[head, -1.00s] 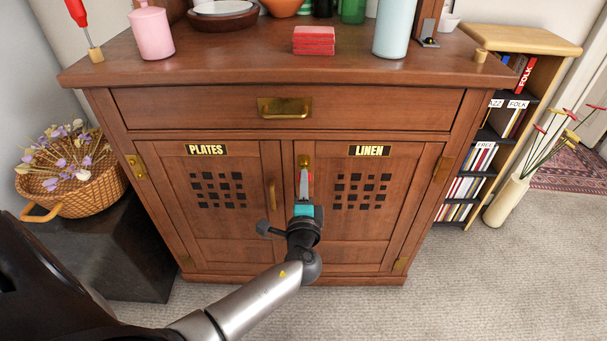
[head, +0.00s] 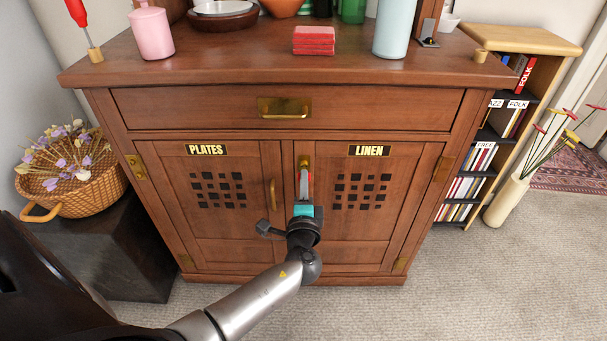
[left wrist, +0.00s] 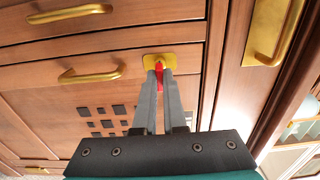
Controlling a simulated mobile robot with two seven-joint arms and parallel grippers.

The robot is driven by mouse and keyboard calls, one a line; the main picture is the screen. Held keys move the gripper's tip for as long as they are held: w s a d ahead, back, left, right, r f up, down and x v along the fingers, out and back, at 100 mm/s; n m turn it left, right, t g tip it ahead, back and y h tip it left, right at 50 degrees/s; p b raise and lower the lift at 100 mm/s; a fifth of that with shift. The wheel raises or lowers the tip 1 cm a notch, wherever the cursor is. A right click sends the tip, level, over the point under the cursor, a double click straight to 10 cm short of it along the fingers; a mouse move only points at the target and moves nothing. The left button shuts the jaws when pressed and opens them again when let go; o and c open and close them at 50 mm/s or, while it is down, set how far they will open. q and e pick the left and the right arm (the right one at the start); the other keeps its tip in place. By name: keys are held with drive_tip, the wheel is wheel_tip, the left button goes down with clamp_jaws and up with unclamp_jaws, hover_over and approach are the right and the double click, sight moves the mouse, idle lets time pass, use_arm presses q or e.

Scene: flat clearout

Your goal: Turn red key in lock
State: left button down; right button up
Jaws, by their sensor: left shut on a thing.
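The red key (left wrist: 159,74) sits at the brass lock plate (left wrist: 160,61) in the left wrist view. In the head view the lock plate (head: 305,162) is on the LINEN door (head: 345,225) of the wooden cabinet, near the door's left edge. My left gripper (head: 304,172) reaches up to the lock from below. Its two grey fingers (left wrist: 160,75) are shut on the red key, which shows between their tips. The fingers cover most of the key, so how far it is turned cannot be told. My right gripper is not in view.
The PLATES door (head: 205,235) with its brass handle (head: 272,194) is just left of the lock. A drawer with a brass pull (head: 284,108) is above. A wicker basket (head: 75,185) stands at left and a bookshelf (head: 490,150) at right.

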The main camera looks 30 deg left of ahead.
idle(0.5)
use_arm(q)
drive_tip(key=shift+n+b, duration=1.7)
drive_tip(key=shift+n, duration=0.1)
drive_tip(key=n+b, duration=0.3)
